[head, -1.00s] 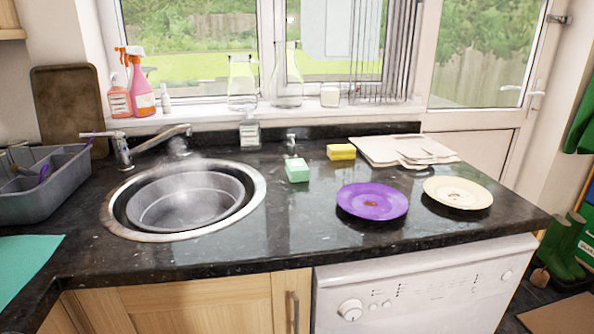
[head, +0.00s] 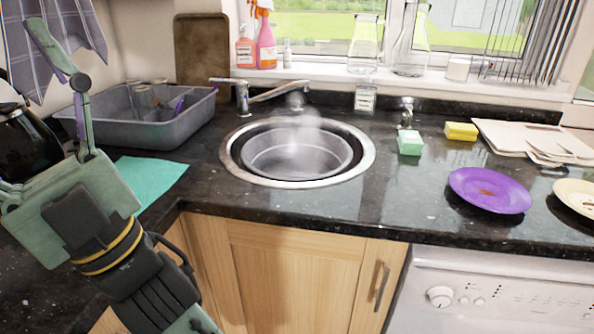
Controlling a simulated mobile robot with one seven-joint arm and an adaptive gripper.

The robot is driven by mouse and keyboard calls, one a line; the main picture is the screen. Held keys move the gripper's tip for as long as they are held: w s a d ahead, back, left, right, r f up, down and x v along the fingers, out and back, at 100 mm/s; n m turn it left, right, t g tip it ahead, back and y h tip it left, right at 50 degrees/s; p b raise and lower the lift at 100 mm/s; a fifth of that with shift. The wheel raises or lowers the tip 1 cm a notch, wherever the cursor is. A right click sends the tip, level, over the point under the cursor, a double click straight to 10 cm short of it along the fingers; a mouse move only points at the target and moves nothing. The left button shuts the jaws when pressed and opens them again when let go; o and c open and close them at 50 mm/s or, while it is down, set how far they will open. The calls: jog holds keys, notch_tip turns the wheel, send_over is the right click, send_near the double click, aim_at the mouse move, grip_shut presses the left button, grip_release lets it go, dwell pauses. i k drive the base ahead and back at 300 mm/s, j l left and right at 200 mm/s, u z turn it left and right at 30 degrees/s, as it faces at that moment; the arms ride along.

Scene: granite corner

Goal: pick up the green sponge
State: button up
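The green sponge (head: 409,143) is a small mint-green block. It rests on the dark granite counter (head: 340,206), right of the sink and near a small tap-like fitting. My gripper (head: 70,195) is at the left of the head view, raised in front of the counter's left part and far from the sponge. One thin jointed finger points up. The other finger is not clear, cut off or hidden at the left edge, so I cannot tell how far the gripper is open. I see nothing held.
A yellow sponge (head: 461,131) sits right of the green one. A purple plate (head: 489,189), a cream plate (head: 576,195) and stacked boards (head: 535,138) lie further right. The steaming sink (head: 297,157), its tap (head: 268,95) and a grey rack (head: 150,125) are left.

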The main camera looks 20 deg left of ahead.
aim_at(410, 142)
jog(key=l, duration=0.55)
jog(key=i, duration=1.25)
